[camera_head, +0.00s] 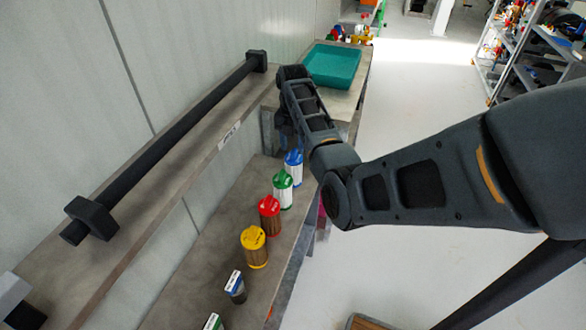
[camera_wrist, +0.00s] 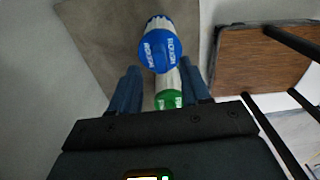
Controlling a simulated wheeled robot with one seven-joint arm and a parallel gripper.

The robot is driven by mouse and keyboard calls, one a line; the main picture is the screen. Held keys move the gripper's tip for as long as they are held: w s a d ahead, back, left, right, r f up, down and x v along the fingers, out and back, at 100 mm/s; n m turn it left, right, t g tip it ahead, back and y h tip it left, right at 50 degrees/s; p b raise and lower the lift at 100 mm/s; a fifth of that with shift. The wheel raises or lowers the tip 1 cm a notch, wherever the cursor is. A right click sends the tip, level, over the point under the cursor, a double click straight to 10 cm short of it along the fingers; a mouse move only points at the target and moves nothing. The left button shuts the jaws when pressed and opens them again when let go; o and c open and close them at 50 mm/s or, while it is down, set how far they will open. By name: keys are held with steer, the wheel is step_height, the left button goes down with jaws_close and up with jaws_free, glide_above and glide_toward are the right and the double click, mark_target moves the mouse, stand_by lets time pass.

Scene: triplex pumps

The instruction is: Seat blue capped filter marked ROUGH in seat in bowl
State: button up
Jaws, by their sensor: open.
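The blue-capped filter (camera_head: 293,160) stands upright on the lower shelf at the far end of a row, its body white. In the wrist view the blue-capped filter (camera_wrist: 160,48) shows white lettering on its cap, too small to read surely. My gripper (camera_wrist: 160,67) is open, its two fingers apart on either side of the view of the blue cap, not visibly closed on it. In the head view my arm hides most of the gripper. I cannot make out the bowl or its seat in either view.
A green-capped filter (camera_head: 283,178), a red one (camera_head: 269,216) and a yellow one (camera_head: 254,247) stand in the row nearer. The green filter (camera_wrist: 168,99) is close below the blue one in the wrist view. A teal tray (camera_head: 333,64) sits at the back.

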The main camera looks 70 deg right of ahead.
mark_target(294, 166)
steer(key=shift+f, duration=1.45)
steer(key=shift+c, duration=0.2)
jaws_close()
